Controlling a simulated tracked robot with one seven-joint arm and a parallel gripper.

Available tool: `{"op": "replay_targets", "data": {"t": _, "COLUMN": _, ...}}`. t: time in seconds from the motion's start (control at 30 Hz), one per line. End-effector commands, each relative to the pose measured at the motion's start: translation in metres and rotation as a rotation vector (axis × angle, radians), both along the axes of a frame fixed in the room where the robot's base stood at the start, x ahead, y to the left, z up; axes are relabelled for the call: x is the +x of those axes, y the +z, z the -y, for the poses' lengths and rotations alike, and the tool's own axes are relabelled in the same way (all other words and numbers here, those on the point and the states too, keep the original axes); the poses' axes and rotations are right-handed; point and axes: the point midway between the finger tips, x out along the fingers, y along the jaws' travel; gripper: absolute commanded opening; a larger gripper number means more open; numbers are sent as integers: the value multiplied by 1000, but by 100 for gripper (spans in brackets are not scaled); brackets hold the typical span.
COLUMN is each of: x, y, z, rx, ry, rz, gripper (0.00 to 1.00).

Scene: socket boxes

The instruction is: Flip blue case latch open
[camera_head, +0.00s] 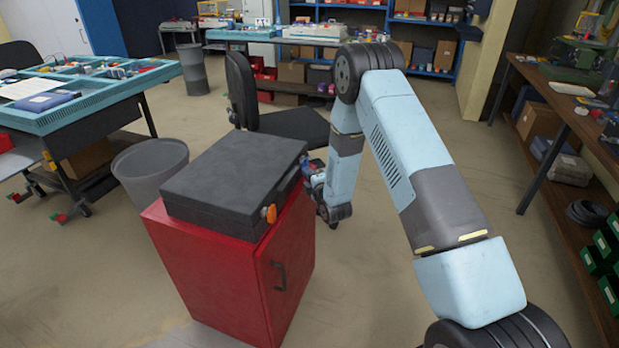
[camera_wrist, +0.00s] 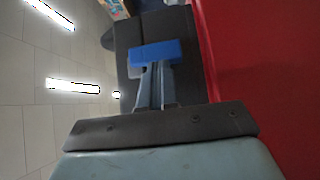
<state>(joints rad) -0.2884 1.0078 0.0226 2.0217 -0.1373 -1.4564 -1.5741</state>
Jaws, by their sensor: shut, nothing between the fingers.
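A closed dark case (camera_head: 230,170) lies on a red cabinet (camera_head: 215,275). An orange latch (camera_head: 268,213) shows on its near right side. The blue latch (camera_wrist: 157,51) shows in the wrist view against the dark case side. In the head view the blue latch (camera_head: 304,160) is small and partly hidden by my gripper (camera_head: 312,175), at the case's far right side. My gripper also shows in the wrist view (camera_wrist: 155,70), shut and empty, with its fingertips right at the blue latch's edge. I cannot tell whether they touch it.
A grey bin (camera_head: 150,172) stands left of the cabinet, and a dark chair (camera_head: 290,125) is behind it. A workbench (camera_head: 110,90) with trays is at the left. A shelf bench (camera_head: 560,130) runs along the right. Floor is clear right of the cabinet.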

Motion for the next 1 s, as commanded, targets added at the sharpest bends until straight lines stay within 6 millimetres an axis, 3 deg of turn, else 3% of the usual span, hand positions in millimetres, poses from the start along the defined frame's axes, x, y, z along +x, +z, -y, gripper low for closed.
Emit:
{"op": "replay_targets", "data": {"t": 0.13, "x": 19, "y": 1, "z": 6, "rx": -1, "ry": 1, "rz": 3, "gripper": 0}}
{"op": "replay_targets", "data": {"t": 0.57, "x": 16, "y": 0, "z": 6, "rx": 0, "ry": 0, "rz": 0, "gripper": 0}}
{"op": "replay_targets", "data": {"t": 0.83, "x": -12, "y": -2, "z": -5, "rx": -1, "ry": -2, "rz": -2, "gripper": 0}}
{"op": "replay_targets", "data": {"t": 1.0, "x": -44, "y": -2, "z": 12, "rx": -1, "ry": -4, "rz": -3, "gripper": 0}}
